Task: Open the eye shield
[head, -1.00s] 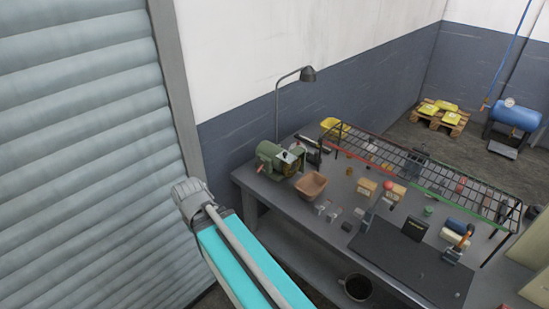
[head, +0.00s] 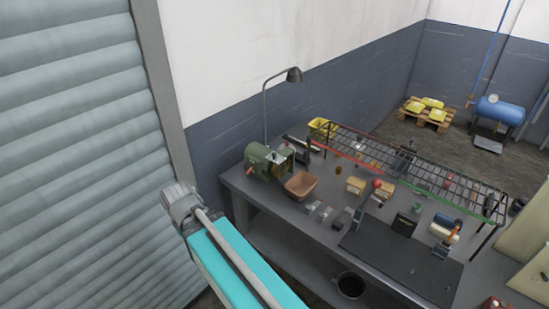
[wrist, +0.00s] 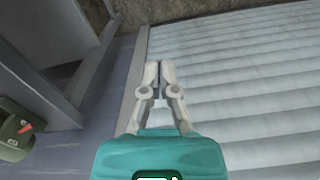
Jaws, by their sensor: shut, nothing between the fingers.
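A green bench machine (head: 262,163) stands at the left end of the dark workbench (head: 236,181). A small pale panel shows at its right side, but it is too small to tell if it is the eye shield or how it is set. In the wrist view, part of a rounded green body (wrist: 12,140) with a red mark shows at the lower left. My gripper (wrist: 160,70) is shut and empty, to the right of that green body and apart from it, in front of the pale shutter.
A ribbed roller shutter (head: 75,150) fills the left side. A desk lamp (head: 293,76) rises behind the bench. A brown bin (head: 300,186) sits right of the machine, with a wire rack (head: 440,183) and a dark mat (head: 400,258) further right.

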